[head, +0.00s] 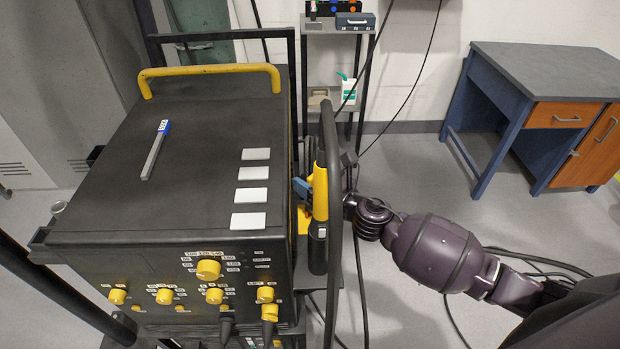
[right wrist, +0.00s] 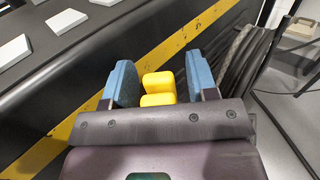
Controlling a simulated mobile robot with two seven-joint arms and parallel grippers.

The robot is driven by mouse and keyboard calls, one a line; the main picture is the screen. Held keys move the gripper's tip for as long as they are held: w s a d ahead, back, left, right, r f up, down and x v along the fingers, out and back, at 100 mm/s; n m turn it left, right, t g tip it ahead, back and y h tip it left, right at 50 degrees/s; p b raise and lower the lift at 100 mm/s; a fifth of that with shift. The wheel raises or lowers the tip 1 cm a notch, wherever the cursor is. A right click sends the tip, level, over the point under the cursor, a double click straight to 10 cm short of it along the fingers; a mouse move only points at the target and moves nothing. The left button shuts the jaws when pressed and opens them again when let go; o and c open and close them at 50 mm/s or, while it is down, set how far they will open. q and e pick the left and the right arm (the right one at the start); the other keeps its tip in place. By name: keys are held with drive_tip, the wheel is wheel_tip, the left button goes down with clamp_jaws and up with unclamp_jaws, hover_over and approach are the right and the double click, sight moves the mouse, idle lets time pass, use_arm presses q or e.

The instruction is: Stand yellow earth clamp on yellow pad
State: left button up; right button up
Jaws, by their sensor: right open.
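The yellow earth clamp, as far as I can tell, is the bright yellow two-lobed block (right wrist: 158,88) in the right wrist view. It sits between the two blue fingers of my right gripper (right wrist: 158,84), which is open around it, with a gap visible on the left. In the head view my right gripper (head: 302,188) is at the machine's right side, partly hidden by a yellow and black upright part (head: 320,195). I cannot make out a yellow pad; several white pads (head: 252,195) lie in a row on the machine's top. My left gripper is not in view.
The black machine top (head: 195,205) has a yellow handle (head: 208,70) at the back and a grey bar with a blue end (head: 157,148). A worn yellow strip (right wrist: 195,32) runs behind the block. Cables hang nearby; a workbench (head: 540,65) stands back right.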

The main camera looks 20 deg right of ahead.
drive_tip(key=v, duration=1.2)
drive_tip(key=shift+b, duration=0.4)
drive_tip(key=s+d+f+n+g+h, duration=0.2)
drive_tip(key=s+f+n+h, duration=0.2)
drive_tip(key=s+f+n, duration=0.4)
drive_tip(key=s+d+f+n+g+h, duration=0.2)
drive_tip(key=s+f+n, duration=0.7)
drive_tip(key=n, duration=1.4)
drive_tip(key=h, duration=0.2)
drive_tip(key=shift+f+g+h, duration=0.3)
drive_tip(key=shift+g+h, duration=0.1)
